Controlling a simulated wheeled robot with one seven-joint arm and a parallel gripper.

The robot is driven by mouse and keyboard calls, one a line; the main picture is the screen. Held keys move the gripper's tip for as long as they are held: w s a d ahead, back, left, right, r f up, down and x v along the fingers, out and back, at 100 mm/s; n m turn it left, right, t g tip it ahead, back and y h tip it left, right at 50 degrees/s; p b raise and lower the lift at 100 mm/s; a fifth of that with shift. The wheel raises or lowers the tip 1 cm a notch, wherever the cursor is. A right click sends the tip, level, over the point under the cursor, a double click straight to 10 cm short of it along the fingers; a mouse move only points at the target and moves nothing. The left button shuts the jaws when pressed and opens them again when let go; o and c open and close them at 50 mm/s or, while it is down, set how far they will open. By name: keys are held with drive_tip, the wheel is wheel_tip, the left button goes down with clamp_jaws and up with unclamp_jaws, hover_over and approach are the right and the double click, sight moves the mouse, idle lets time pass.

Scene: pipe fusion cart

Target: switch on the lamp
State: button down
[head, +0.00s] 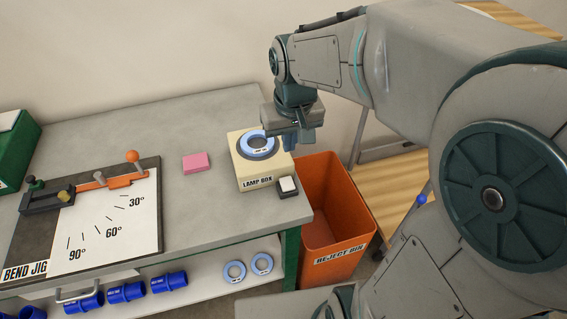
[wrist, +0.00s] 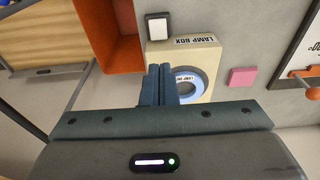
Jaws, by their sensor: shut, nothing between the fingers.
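The cream lamp box (head: 262,178) stands at the right end of the bench and also shows in the wrist view (wrist: 210,50). A light blue ring (head: 249,145) with small print sits on a dark round seat on its top. I cannot tell whether any lamp is lit. A small switch with a white cap and dark base (head: 288,185) is at the box's front right corner; it also shows in the wrist view (wrist: 157,27). My gripper (head: 290,144) is shut and empty, fingers pointing down above the box's right side, apart from the switch. In the wrist view its fingers (wrist: 159,72) partly cover the ring.
An orange reject bin (head: 335,210) stands right of the bench. A pink block (head: 196,163) lies left of the box. The bend jig (head: 100,215) with an orange lever is farther left. Blue pipe pieces and two rings (head: 234,271) are on the lower shelf.

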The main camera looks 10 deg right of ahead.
sight(286, 180)
drive_tip(key=shift+f, duration=0.1)
drive_tip(key=f, duration=0.4)
drive_tip(key=w+f, duration=0.1)
drive_tip(key=f, duration=0.4)
drive_tip(key=w+f, duration=0.1)
drive_tip(key=f, duration=0.3)
drive_tip(key=shift+a+f, duration=0.2)
drive_tip(key=shift+f, duration=0.15)
drive_tip(key=shift+w+d+p, duration=0.1)
drive_tip(key=shift+p, duration=0.25)
